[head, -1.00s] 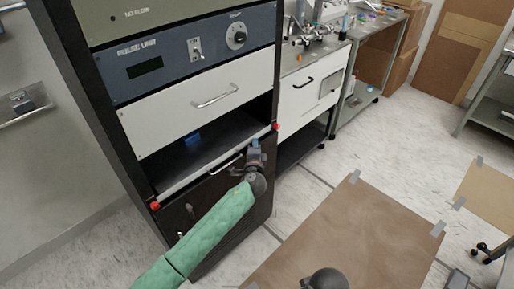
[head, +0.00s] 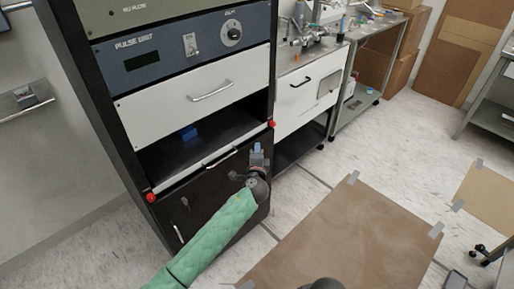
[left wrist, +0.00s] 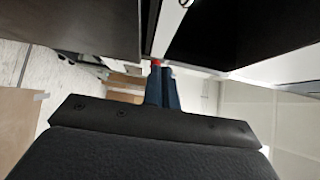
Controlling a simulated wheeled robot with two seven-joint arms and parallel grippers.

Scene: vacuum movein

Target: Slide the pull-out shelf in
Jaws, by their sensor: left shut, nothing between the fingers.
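The pull-out shelf (head: 232,133) is a dark flat board in the black rack's opening, below a white drawer. It has a pale front edge and a red corner at each end, a left one (head: 151,198) and a right one (head: 271,124). The front edge looks close to the rack's front; I cannot tell whether it is flush. My left gripper (head: 257,150) is shut and empty, just below the shelf's right end. In the left wrist view its fingers (left wrist: 163,88) point toward a red corner (left wrist: 156,63); contact is unclear.
A small blue block (head: 188,132) lies on the shelf. The white drawer (head: 190,95) has a bar handle. A workbench (head: 308,88) stands right of the rack.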

